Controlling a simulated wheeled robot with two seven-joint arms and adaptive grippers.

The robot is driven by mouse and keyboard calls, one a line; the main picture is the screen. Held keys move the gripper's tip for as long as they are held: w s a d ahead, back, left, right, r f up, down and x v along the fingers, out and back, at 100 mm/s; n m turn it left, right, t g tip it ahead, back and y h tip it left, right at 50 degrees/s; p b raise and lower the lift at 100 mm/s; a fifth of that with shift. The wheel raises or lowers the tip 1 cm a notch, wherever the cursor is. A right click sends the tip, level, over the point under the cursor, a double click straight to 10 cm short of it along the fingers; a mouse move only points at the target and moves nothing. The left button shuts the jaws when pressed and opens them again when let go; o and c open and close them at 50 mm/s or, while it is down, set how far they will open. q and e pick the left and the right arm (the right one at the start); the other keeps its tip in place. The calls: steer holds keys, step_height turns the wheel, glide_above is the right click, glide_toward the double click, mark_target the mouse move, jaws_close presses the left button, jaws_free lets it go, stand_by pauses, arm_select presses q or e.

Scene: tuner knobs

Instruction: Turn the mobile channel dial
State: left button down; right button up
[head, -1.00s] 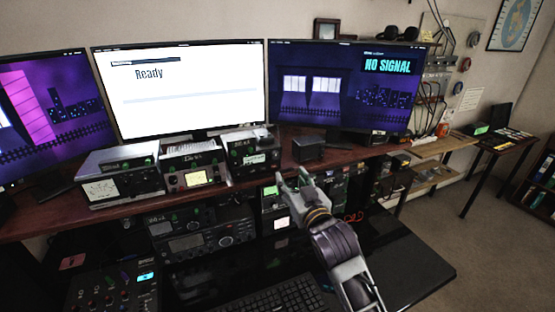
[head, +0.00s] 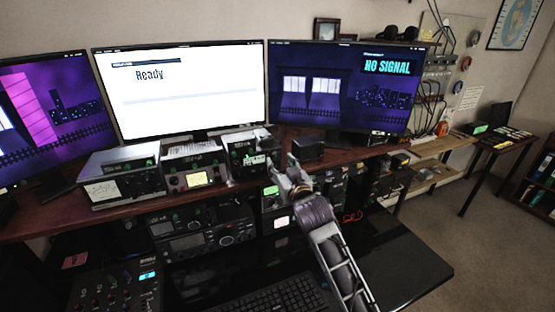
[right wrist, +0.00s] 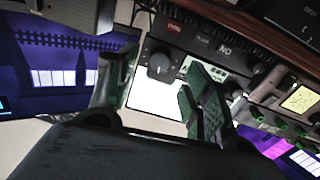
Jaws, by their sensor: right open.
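A small black radio (head: 247,152) stands on the desk shelf below the bright middle screen. In the right wrist view the black radio front (right wrist: 215,40) carries a round black dial (right wrist: 159,62) with a light pointer mark. I cannot read a label that names it as the mobile channel dial. My right gripper (head: 281,163) is just right of the radio in the head view. In the right wrist view my right gripper (right wrist: 163,72) is open, with the dial showing between its two fingers. I cannot tell whether either finger touches it. My left gripper is not in view.
A radio with a lit meter (head: 195,178) stands left of the black radio, and a small dark box (head: 308,149) stands to its right. Monitors rise close behind. More equipment (head: 200,240) and a keyboard (head: 275,300) lie below the shelf.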

mark_target(276, 157)
steer(key=shift+x, duration=1.9)
steer(key=c, duration=1)
